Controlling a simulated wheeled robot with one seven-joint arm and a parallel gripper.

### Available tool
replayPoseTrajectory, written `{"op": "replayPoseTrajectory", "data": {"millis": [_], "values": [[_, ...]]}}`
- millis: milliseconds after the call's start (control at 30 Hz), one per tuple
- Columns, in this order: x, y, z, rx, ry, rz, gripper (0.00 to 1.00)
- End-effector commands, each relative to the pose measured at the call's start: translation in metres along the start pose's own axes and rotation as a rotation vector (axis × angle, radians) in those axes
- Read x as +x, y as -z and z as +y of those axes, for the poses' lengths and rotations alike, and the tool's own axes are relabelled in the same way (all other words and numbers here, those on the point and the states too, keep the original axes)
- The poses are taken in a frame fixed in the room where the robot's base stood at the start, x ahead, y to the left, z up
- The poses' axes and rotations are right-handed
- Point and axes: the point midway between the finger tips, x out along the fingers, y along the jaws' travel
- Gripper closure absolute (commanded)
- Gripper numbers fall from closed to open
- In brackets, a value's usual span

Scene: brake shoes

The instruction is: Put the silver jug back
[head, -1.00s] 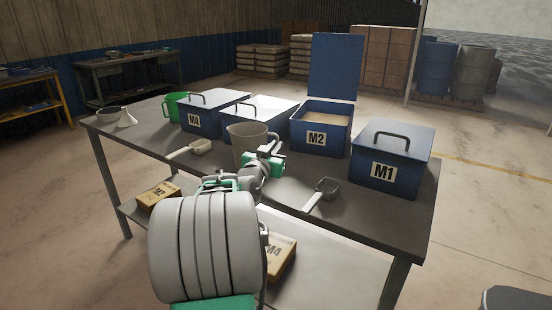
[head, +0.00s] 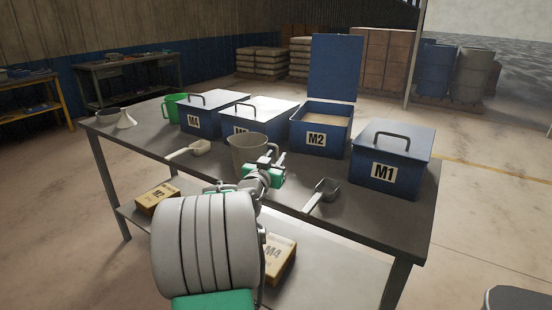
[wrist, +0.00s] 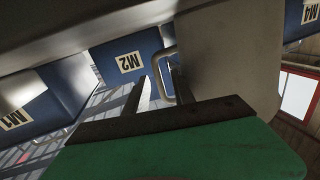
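The silver jug (head: 248,153) stands near the front edge of the metal table (head: 160,133), apparently upright on its top; its base is partly hidden by my arm. My gripper (head: 277,160) is at the jug's right side, by its handle. In the wrist view, the jug's pale body (wrist: 235,55) fills the upper right. Its curved handle (wrist: 161,75) lies between the two dark fingers of my gripper (wrist: 160,80). The fingers look apart, with a gap beside the handle.
Blue M2 box (head: 320,131), lid raised, stands behind the jug; M1 box (head: 391,160) is right, M4 box (head: 205,118) left. Scoops lie left (head: 190,149) and right (head: 322,194) of the jug. A green jug (head: 172,105) and a funnel (head: 118,118) are farther left.

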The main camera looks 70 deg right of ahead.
Motion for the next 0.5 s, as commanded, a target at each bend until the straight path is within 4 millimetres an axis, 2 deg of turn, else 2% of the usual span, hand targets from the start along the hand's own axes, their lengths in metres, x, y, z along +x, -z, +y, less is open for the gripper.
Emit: {"op": "replayPoseTrajectory", "data": {"millis": [167, 267, 500], "values": [[-0.004, 0.004, -0.001, 0.000, 0.001, 0.000, 0.70], [-0.024, 0.004, -0.002, 0.000, 0.004, 0.001, 0.70], [-0.088, 0.003, -0.003, 0.000, 0.007, 0.001, 0.70]]}}
